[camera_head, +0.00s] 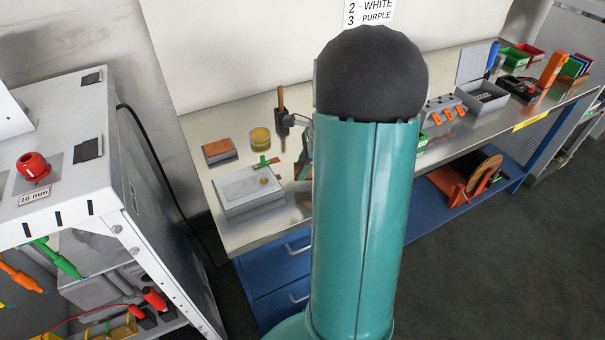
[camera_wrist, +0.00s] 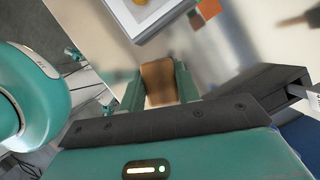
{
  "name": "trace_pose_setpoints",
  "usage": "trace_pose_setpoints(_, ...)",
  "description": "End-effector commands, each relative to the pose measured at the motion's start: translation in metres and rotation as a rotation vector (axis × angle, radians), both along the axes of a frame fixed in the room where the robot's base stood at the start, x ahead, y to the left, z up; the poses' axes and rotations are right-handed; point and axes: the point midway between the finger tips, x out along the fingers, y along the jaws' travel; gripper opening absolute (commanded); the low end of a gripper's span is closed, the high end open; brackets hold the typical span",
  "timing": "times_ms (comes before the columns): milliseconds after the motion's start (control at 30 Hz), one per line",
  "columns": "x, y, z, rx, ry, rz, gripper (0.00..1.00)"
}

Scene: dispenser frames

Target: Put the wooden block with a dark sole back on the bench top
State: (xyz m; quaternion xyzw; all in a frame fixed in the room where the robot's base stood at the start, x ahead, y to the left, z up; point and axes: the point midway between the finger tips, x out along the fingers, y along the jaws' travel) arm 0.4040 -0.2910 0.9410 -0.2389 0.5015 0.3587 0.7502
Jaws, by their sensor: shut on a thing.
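My gripper (camera_wrist: 159,90) is shut on a brown wooden block (camera_wrist: 158,80), which sits between its two teal fingers in the wrist view. I cannot make out a dark sole on it. The pale bench top (camera_wrist: 110,35) lies beyond the block; whether the block touches it I cannot tell. In the head view my teal arm hides the block and most of my gripper. There the bench top (camera_head: 240,233) runs from the left front to the far right.
On the bench stand a grey box (camera_head: 247,193), an orange-topped block (camera_head: 220,151), a yellow round tin (camera_head: 260,139) and a dark hammer-like tool (camera_head: 282,122). Grey and coloured bins (camera_head: 482,97) stand farther right. A white cabinet (camera_head: 75,170) is at the left.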

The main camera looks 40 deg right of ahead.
Motion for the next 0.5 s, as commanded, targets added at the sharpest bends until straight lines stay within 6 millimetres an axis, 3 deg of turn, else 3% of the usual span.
trace_pose_setpoints(167, 0.007, -0.005, -0.011, 0.001, 0.0, 0.0, 0.11)
trace_pose_setpoints(367, 0.008, -0.006, -0.039, 0.002, 0.001, -0.001, 0.11)
trace_pose_setpoints(500, 0.008, -0.006, -0.042, 0.0, -0.001, 0.0, 0.11)
